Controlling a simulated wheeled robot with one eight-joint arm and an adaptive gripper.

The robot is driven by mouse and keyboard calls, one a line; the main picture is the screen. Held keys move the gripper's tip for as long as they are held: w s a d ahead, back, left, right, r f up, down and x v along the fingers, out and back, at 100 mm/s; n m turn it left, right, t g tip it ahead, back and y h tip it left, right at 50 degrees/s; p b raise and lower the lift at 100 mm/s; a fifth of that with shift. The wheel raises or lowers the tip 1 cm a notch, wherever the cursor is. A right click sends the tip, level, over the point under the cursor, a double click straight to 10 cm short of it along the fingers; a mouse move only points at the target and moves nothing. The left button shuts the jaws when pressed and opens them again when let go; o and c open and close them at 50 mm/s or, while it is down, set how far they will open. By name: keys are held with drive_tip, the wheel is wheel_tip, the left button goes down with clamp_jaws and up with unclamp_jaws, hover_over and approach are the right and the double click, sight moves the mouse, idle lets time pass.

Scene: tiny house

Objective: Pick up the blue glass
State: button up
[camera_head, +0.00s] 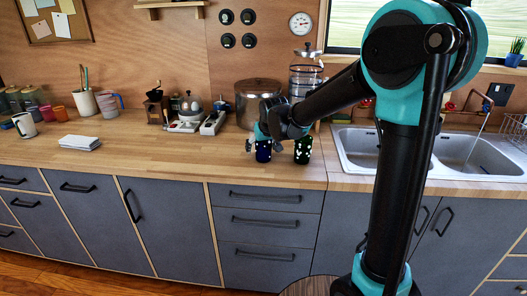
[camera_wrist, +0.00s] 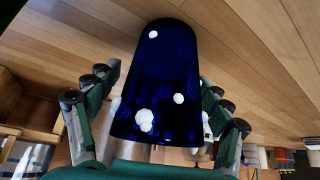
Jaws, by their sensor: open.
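The blue glass (camera_wrist: 165,75) is dark blue with white dots and fills the middle of the wrist view. In the head view the blue glass (camera_head: 263,151) stands on the wooden counter near its front edge. My gripper (camera_wrist: 160,115) is open, with one finger on each side of the glass. In the head view my gripper (camera_head: 268,133) is at the glass, partly hidden by my arm. Whether the fingers touch the glass I cannot tell.
A dark green glass with white spots (camera_head: 303,150) stands just right of the blue glass. A large pot (camera_head: 257,95) and a glass dispenser (camera_head: 305,78) are behind. The sink (camera_head: 362,150) is to the right.

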drive_tip(key=shift+c, duration=0.6)
drive_tip(key=c, duration=1.4)
drive_tip(key=shift+r, duration=0.2)
